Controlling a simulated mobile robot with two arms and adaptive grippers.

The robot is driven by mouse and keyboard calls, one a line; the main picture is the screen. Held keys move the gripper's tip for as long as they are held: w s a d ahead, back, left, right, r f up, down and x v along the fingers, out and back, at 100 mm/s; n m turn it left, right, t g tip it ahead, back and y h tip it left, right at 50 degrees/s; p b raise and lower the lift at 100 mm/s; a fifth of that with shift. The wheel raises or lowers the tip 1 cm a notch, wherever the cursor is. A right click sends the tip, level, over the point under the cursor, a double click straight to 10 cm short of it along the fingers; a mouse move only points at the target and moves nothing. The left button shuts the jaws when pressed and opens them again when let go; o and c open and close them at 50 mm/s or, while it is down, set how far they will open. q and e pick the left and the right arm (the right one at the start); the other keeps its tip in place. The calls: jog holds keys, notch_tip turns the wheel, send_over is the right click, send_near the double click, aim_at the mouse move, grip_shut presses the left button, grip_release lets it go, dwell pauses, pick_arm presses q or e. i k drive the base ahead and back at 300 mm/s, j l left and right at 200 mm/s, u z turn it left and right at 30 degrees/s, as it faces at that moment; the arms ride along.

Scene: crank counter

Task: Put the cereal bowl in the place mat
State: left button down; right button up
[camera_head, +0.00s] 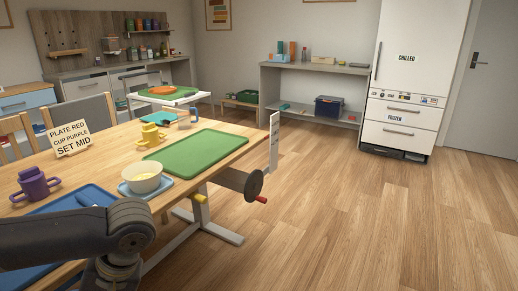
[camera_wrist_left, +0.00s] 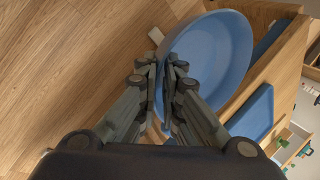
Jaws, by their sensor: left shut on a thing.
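In the left wrist view my left gripper (camera_wrist_left: 170,62) is shut on the rim of a round, empty-looking blue bowl (camera_wrist_left: 212,58). In the head view my arm hides this gripper and the held bowl. My right gripper is not in view.
On the table (camera_head: 115,147) stand a purple cup (camera_head: 34,185), a yellow cup (camera_head: 151,135) and a sign card (camera_head: 70,138). A hand crank (camera_head: 243,184) sticks out at the table's right end. The floor to the right is clear.

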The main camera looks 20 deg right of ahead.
aim_at(193, 154)
jog(key=i+z, duration=0.2)
jog(key=z, duration=0.25)
jog(key=i+z, duration=0.2)
jog(key=z, duration=0.2)
jog(key=i+z, duration=0.2)
jog(key=z, duration=0.25)
